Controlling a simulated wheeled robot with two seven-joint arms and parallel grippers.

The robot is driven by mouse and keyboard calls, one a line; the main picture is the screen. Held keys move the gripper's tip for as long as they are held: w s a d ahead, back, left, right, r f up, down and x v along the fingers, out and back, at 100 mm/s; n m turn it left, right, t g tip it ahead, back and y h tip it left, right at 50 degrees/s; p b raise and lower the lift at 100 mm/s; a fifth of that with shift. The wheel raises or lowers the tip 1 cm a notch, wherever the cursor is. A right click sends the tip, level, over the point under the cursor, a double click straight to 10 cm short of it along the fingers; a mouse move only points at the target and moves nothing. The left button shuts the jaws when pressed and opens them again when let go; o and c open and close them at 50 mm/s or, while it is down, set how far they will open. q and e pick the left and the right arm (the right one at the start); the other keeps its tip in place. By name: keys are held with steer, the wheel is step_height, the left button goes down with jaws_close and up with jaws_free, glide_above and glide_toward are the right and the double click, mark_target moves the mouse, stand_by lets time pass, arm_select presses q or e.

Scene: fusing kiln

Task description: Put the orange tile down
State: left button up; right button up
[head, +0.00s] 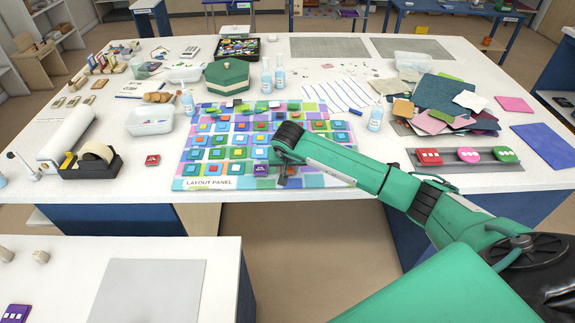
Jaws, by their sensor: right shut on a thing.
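My right arm reaches in from the right over the table, and my right gripper (287,178) points down at the front part of the layout panel (205,184). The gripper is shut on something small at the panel. My own wrist and fingers hide most of it, so I cannot make out an orange tile there or tell whether it touches the panel. The panel is a colourful grid with rows of small tiles on it. A purple tile (261,170) lies just left of the gripper. My left gripper is out of view.
A red tile (152,160) lies left of the panel, near a tape dispenser (92,160) and a clear tub (150,121). Small bottles (376,118) stand around the panel. A grey strip (399,158) with several tiles lies right, partly behind my arm.

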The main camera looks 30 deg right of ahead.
steer(key=shift+f, duration=0.2)
steer(key=o, duration=1)
steer(key=shift+r, duration=0.1)
steer(key=shift+r, duration=0.2)
steer(key=b+v, duration=0.3)
steer(key=v, duration=0.8)
steer(key=shift+s+r, duration=0.25)
steer(key=shift+r, duration=0.1)
